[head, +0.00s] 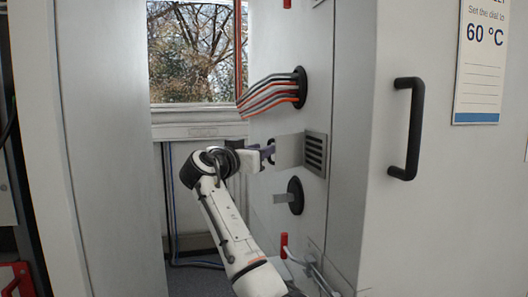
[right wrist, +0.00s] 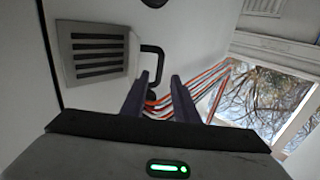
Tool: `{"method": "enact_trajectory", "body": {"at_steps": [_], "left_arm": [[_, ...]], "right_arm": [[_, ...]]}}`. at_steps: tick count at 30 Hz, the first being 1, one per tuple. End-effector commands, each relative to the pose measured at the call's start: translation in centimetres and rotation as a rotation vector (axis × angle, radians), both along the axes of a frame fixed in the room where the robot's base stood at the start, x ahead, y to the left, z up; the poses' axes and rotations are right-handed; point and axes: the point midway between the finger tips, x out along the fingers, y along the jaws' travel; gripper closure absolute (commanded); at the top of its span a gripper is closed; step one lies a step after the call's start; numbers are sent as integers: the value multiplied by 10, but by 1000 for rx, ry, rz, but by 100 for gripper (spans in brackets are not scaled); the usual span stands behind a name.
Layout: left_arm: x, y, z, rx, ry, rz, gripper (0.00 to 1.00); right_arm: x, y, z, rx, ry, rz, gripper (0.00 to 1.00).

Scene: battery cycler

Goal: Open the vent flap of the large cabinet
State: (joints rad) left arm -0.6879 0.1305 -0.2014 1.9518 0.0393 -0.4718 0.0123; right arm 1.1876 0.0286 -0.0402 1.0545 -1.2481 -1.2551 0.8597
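The large cabinet (head: 345,130) has a dark louvred vent (head: 315,154) in its side wall. The vent flap (head: 290,150), a plain grey plate, stands out from the wall beside the slots, so the slots are exposed. In the right wrist view the slots (right wrist: 97,54) show, with the flap's black handle (right wrist: 153,60) on the right. My right gripper (head: 268,154) is on the far side of the flap. In the wrist view my right gripper (right wrist: 160,85) has its fingers apart, with the handle's end near the left finger. Contact is unclear. My left gripper is not in view.
Several orange and grey cables (head: 272,93) enter the wall above the vent. A dark round fitting with a grey lever (head: 292,196) sits below it. A black door handle (head: 411,128) is on the cabinet's front. A window (head: 195,50) is behind.

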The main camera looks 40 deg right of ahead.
Motion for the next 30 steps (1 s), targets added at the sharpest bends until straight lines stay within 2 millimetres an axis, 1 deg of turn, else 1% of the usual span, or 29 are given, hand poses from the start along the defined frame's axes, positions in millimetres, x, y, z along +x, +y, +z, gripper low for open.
{"method": "enact_trajectory", "body": {"at_steps": [1,6,9,12,17,30], "left_arm": [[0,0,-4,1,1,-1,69],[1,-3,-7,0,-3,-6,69],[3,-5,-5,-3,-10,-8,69],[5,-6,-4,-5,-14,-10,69],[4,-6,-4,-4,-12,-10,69],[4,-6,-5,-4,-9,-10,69]], "right_arm": [[-4,12,-3,1,-2,4,72],[-18,42,-3,1,0,4,72],[-25,57,-2,0,0,3,72],[-30,66,-1,1,0,3,72],[-33,72,-1,1,0,1,72],[-33,72,-1,0,1,1,72]]}}
